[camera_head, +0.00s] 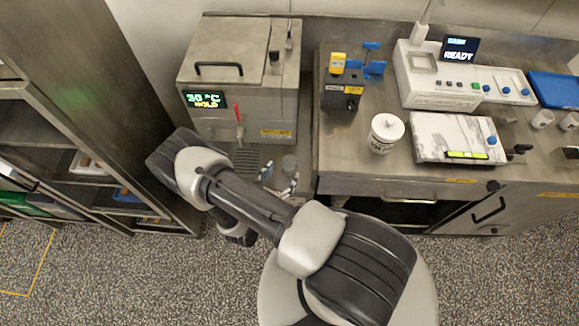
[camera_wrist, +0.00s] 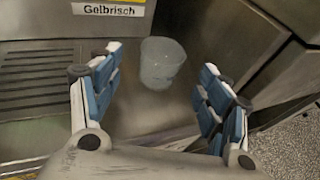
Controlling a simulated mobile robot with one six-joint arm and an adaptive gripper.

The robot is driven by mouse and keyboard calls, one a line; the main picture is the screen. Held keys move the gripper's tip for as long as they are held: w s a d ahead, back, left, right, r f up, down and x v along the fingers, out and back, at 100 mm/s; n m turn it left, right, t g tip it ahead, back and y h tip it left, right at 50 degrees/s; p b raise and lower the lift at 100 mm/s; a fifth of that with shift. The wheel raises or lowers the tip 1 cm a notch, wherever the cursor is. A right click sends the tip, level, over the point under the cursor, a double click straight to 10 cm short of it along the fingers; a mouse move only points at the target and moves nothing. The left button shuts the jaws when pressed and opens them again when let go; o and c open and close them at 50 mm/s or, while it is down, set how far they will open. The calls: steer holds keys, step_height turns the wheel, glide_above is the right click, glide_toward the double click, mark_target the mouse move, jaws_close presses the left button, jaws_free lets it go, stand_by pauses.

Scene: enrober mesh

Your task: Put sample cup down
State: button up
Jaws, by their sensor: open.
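The sample cup (camera_wrist: 162,62) is a small translucent cup. In the wrist view it stands upright on a steel surface, just beyond and between the fingertips of my gripper (camera_wrist: 158,75). The blue-padded fingers are spread wide apart and do not touch the cup. In the head view the cup (camera_head: 289,164) shows small and pale beside the drip grate, in front of the steel tempering machine. My gripper (camera_head: 280,182) is there just in front of it, partly hidden by my arm.
The tempering machine (camera_head: 220,120) has a red-handled tap above a drip grate (camera_head: 246,160). A steel counter wall (camera_wrist: 235,40) rises close to the cup's right.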

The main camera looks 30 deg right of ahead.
mark_target(290, 164)
steer(key=b+x, duration=0.1)
steer(key=x, duration=0.5)
steer(key=shift+d, duration=0.3)
steer(key=shift+c, duration=0.5)
steer(key=c, duration=1)
